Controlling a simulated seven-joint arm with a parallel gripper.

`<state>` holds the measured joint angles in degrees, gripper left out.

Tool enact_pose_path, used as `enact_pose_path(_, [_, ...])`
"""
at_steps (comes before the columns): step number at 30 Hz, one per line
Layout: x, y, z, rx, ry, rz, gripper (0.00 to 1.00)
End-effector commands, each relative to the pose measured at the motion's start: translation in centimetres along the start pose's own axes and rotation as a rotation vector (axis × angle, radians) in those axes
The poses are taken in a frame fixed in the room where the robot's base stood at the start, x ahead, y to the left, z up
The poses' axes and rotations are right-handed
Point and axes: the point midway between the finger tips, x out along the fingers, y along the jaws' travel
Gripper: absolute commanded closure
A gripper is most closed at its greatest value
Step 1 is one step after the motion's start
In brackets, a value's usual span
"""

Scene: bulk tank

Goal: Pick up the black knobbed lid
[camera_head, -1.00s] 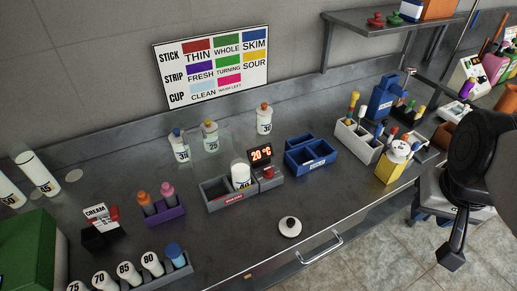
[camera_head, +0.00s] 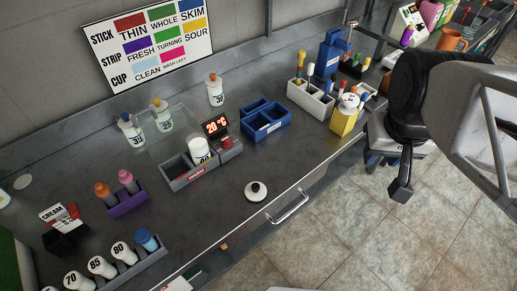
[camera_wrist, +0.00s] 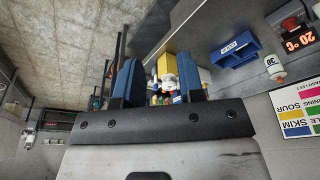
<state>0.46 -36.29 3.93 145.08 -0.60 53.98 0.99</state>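The black knobbed lid (camera_head: 256,191) is a small white disc with a dark round knob on top. It lies knob up on the grey steel counter, near the front edge, just left of the metal bar handle. Nothing touches it. In the wrist view I cannot make it out. My gripper shows in the wrist view (camera_wrist: 158,62) with its two blue-padded fingers wide apart and nothing held between them. In the head view my dark arm end hangs at the right, past the counter's front edge, well away from the lid.
Behind the lid stand a grey box (camera_head: 178,178) with a white bottle and a temperature display (camera_head: 215,127). A blue bin (camera_head: 265,124) and a yellow container (camera_head: 343,122) stand to the right. A purple rack (camera_head: 127,203) is at left. Counter around the lid is clear.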

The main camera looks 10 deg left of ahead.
Motion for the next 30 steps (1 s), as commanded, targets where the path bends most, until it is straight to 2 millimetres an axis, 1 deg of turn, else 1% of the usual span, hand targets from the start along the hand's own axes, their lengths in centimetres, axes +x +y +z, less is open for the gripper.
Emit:
enact_pose_path(9, [0.00,0.00,0.00,0.000,0.000,0.000,0.64])
enact_pose_path(17, [0.00,0.00,0.00,0.000,0.000,0.000,0.25])
enact_pose_path(18, [0.00,0.00,0.00,0.000,0.000,0.000,0.18])
enact_pose_path(21, [0.00,0.00,0.00,0.000,0.000,0.000,0.05])
enact_pose_path(30, [0.05,-0.06,-0.05,0.002,-0.001,-0.001,0.05])
